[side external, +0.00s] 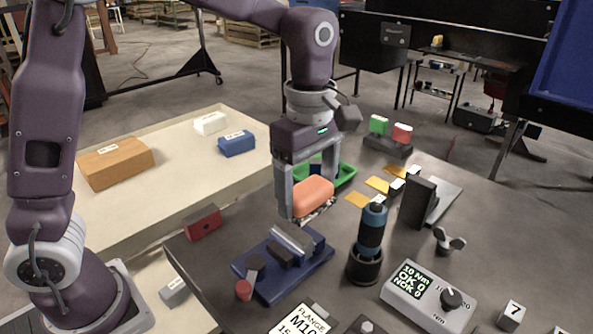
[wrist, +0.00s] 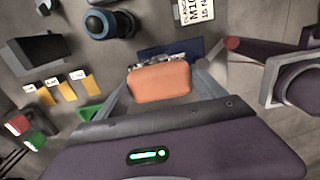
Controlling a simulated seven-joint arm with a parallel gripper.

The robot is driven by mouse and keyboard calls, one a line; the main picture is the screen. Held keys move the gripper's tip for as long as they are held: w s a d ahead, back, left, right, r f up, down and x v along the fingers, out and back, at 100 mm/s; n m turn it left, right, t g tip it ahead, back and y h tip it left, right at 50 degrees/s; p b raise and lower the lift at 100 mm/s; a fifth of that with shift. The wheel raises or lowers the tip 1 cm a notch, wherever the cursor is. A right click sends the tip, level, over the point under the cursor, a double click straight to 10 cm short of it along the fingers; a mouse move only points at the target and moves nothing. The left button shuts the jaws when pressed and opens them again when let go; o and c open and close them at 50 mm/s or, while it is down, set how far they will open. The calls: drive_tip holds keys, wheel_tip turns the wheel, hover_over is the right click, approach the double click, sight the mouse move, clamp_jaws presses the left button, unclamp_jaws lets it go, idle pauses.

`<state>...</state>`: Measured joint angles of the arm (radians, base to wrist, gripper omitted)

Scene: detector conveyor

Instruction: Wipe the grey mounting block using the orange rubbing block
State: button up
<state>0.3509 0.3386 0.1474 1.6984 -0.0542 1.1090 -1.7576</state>
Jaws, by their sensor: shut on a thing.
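My gripper (side external: 307,192) is shut on the orange rubbing block (side external: 313,196), with one finger at each end. The orange block also shows between the fingers in the wrist view (wrist: 160,83). A speckled grey surface shows just under it; I cannot tell whether this belongs to the block. The grey mounting block (side external: 292,241) appears to be the metal piece on the blue fixture (side external: 307,266), in front of my gripper in the side view. The orange block looks apart from it, above and behind. In the wrist view the blue fixture (wrist: 185,49) is partly hidden behind the orange block.
A blue-and-black cylindrical tool (side external: 370,235) stands right of the fixture. A torque display box (side external: 430,297) is at the front right. A green tray (side external: 345,175), yellow cards (side external: 377,184) and a dark upright block (side external: 418,202) lie behind. A red block (side external: 203,223) is left.

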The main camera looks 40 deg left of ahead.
hover_over(307, 240)
drive_tip(key=shift+f, duration=3.45)
drive_tip(key=shift+a+f, duration=0.6)
drive_tip(key=shift+f, duration=0.05)
drive_tip(key=shift+c, duration=0.6)
drive_tip(key=shift+a, duration=3)
drive_tip(key=shift+d, duration=3.6)
drive_tip(key=shift+r, duration=4.15)
